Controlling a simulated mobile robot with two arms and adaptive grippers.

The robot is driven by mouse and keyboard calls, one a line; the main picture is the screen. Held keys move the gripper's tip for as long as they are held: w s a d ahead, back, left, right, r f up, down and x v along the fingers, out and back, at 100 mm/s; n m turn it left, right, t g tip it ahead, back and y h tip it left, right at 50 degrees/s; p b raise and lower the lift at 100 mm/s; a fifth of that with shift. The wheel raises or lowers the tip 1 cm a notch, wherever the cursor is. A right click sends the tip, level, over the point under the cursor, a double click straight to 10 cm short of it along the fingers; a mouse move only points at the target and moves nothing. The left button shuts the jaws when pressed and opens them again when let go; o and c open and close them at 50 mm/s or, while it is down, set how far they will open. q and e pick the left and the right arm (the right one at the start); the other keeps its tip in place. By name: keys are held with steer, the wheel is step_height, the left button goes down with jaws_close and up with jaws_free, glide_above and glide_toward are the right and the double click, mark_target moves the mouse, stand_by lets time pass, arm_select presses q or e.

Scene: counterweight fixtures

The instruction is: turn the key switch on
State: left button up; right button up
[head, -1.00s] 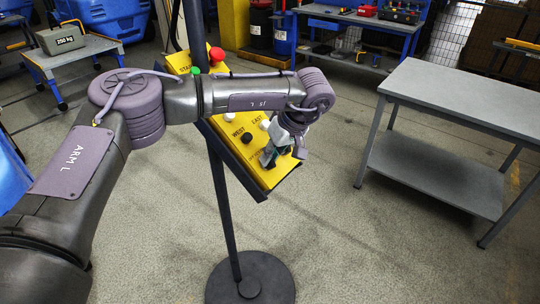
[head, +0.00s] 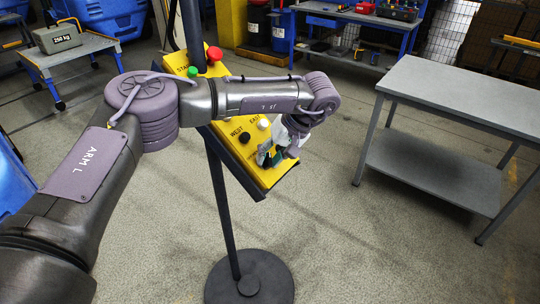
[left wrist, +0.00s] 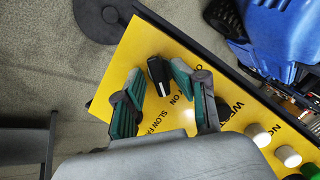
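The key switch (left wrist: 158,72) shows in the left wrist view as a small black knob with a pale stripe on the yellow panel (left wrist: 135,50). Lettering reading "ON" and "SLOW" is printed near it. My left gripper (left wrist: 159,78) is open, its two teal-padded fingers on either side of the knob with a gap to each. In the head view my left gripper (head: 267,155) is over the lower right of the panel and hides the switch there. My right gripper is in neither view.
The panel also carries a red button (head: 214,54), a green button (head: 192,72), a black button (head: 244,137) and a white button (head: 264,124). Its post stands on a round base (head: 250,278). A grey table (head: 465,95) stands at right.

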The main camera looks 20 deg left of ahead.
arm_select(q)
steer(key=shift+a+r, duration=0.1)
steer(key=shift+w+r, duration=0.1)
steer(key=shift+r, duration=0.1)
steer(key=v, duration=1.1)
steer(key=shift+d+r, duration=0.2)
steer(key=shift+d, duration=0.1)
steer(key=shift+f, duration=0.1)
